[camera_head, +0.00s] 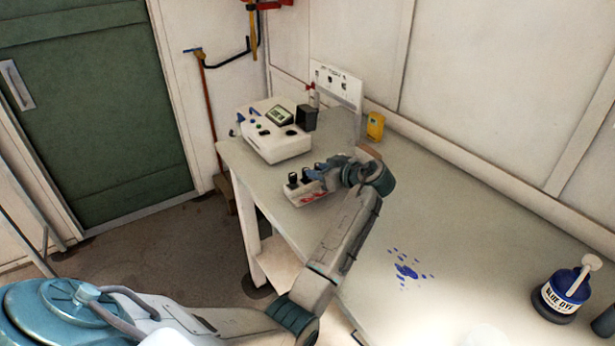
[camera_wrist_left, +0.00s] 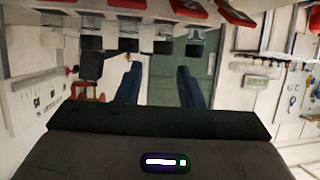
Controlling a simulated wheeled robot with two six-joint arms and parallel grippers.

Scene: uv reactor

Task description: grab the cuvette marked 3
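A small white rack (camera_head: 298,193) stands on the table, holding dark-capped cuvettes (camera_head: 293,178) with red labels along its front. My left gripper (camera_head: 317,172) is at the rack's far right end, by the cuvettes, and partly hides them. In the left wrist view, which is turned upside down, the rack (camera_wrist_left: 150,14) is at the top with several dark cuvettes (camera_wrist_left: 162,47) in a row. The left fingers (camera_wrist_left: 160,85) are apart with nothing between them. The numbers on the red labels are too small or cut off to read. My right gripper is not in view.
A yellow device (camera_head: 375,126) is at the wall. A blue dye bottle (camera_head: 563,295) and blue spots (camera_head: 406,271) are at the right.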

